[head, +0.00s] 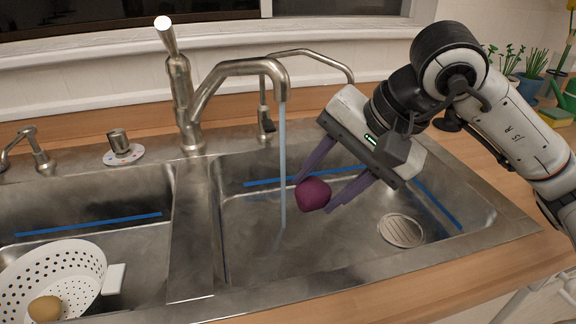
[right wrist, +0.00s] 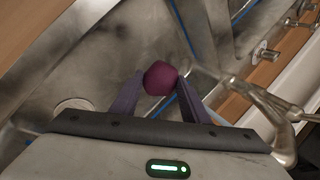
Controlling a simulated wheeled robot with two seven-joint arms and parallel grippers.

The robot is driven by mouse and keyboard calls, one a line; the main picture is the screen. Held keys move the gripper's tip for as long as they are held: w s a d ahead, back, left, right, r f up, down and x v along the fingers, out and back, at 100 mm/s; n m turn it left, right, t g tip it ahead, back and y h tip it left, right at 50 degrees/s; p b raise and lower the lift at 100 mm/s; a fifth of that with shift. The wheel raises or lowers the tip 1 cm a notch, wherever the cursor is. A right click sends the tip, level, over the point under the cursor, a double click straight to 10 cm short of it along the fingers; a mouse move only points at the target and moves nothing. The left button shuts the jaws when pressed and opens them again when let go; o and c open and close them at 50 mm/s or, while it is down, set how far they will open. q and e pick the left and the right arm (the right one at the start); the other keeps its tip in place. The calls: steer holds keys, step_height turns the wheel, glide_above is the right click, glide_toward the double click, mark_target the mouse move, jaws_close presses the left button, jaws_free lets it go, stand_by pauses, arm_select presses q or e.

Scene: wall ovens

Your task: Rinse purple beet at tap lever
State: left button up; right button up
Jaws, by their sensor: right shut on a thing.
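The purple beet (head: 313,194) is between the fingertips of my right gripper (head: 314,196), which is shut on it. The beet is held over the right sink basin (head: 350,240); it also shows in the right wrist view (right wrist: 160,78) between the two purple fingers. The tap (head: 236,70) is running, and its water stream (head: 283,165) falls into the right basin just left of the beet, with a small gap in the head view. The tap lever (head: 168,38) stands up at the left of the spout. My left gripper is not in view.
A white colander (head: 85,262) with a yellowish round item (head: 45,308) stands in the left basin. A drain (head: 401,230) lies at the right of the right basin. A second, thinner spout (head: 315,55) stands behind the tap. Potted plants (head: 530,83) stand at the far right.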

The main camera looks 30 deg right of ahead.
steer(key=shift+s+a+r+p, duration=0.15)
steer(key=shift+s+r+p, duration=0.4)
steer(key=shift+s+r, duration=0.55)
steer(key=shift+s+a+r+p, duration=0.1)
steer(key=shift+s+r+p, duration=0.15)
steer(key=shift+s+r, duration=0.35)
steer(key=shift+s+a+r+p, duration=0.1)
steer(key=shift+s+r+p, duration=0.2)
steer(key=shift+s, duration=0.5)
